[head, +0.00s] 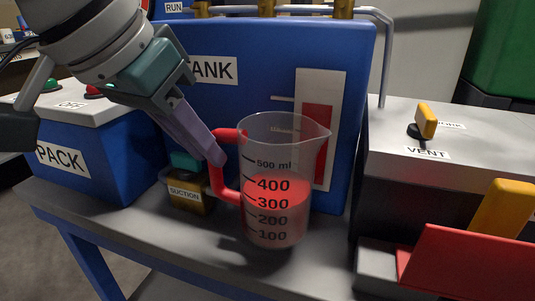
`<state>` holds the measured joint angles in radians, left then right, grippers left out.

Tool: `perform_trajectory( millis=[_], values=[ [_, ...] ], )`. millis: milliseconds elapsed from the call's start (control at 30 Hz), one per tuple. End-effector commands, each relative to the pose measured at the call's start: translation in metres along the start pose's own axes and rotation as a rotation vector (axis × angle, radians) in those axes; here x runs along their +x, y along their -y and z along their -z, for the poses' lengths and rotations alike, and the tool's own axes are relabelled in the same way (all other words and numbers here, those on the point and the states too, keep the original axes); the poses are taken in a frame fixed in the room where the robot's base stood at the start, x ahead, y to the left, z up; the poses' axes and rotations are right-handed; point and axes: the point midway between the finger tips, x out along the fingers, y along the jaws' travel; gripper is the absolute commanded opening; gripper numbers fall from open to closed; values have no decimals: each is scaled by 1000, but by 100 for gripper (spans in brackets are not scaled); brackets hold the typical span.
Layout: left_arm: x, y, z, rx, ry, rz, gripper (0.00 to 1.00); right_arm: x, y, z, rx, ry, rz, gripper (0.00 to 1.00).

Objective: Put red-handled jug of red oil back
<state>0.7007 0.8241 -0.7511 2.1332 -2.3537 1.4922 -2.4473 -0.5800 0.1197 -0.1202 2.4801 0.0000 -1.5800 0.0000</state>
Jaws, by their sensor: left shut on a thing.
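The clear jug (273,190) with a red handle (221,178) is upright at the middle of the head view. It holds red oil (280,208) to about the 400 mark. My left gripper (213,150) comes from the upper left and is shut on the red handle. The jug's base is over the grey bench top; I cannot tell whether it touches. My right gripper is not in view.
The blue TANK (265,70) with a red level gauge stands right behind the jug. A blue PACK box (85,150) and a SUCTION bottle (188,187) are left. A VENT unit (440,140) and red tray (465,270) are right. The grey bench's front edge (165,240) is near.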

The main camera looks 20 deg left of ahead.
Motion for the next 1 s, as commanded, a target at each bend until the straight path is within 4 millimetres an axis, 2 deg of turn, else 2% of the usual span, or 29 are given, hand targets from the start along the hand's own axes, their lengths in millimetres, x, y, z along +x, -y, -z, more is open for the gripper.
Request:
perform_trajectory(
  millis=[33,133,567,600,833,1000],
  values=[
    [12,-2,-8,1,0,-4,0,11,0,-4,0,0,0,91],
    [25,-5,-16,6,-1,-7,0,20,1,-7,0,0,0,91],
    [28,-6,-17,7,-3,-6,0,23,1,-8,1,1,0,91],
    [27,-6,-17,7,0,-5,25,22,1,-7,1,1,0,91],
    [27,-6,-17,7,1,-5,51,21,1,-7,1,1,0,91],
    [27,-6,-17,7,1,-5,51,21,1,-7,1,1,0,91]
  ],
)
